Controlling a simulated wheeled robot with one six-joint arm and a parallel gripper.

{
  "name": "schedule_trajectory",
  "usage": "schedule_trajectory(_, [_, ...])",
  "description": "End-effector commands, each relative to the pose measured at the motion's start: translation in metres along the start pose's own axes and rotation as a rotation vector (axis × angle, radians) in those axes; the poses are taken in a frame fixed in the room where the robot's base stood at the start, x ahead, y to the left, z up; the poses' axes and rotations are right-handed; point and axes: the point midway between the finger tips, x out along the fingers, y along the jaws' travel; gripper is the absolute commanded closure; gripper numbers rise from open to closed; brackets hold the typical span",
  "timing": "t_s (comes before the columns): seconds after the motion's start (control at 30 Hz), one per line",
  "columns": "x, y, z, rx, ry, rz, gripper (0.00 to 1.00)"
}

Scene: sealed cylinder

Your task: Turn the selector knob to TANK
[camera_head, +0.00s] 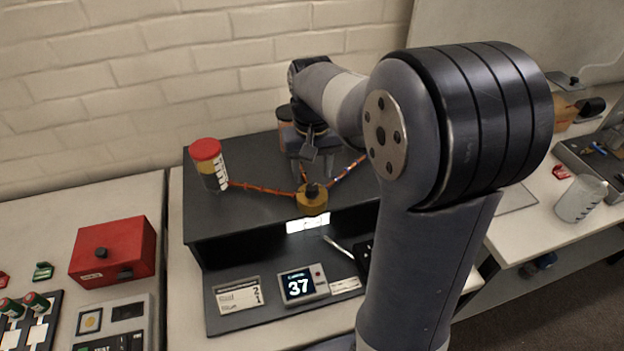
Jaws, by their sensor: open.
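The selector (312,203) is a round brass-coloured body with a small dark knob on top, near the front edge of the dark bench top. Orange-red hoses run from it to the left and to the upper right. A bright white label is below it on the front; its text is too small to read, and I cannot tell where the knob points. My gripper (312,174) is open, pointing down just above and behind the knob. I cannot tell whether it touches the knob. A red-capped cylinder (211,170) stands at the left hose's end.
A red box (113,252) stands on the left table. A clear beaker (580,198) is on the right table. My arm hides the bench's right part.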

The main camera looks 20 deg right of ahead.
Motion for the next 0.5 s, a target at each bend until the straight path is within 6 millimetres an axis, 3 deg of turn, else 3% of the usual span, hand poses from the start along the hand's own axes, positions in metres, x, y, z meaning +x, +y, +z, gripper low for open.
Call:
schedule_trajectory(0.2, [0.032,0.0,0.0,0.0,-0.002,0.0,0.51])
schedule_trajectory(0.5, [0.042,0.0,0.0,0.001,0.002,0.0,0.51])
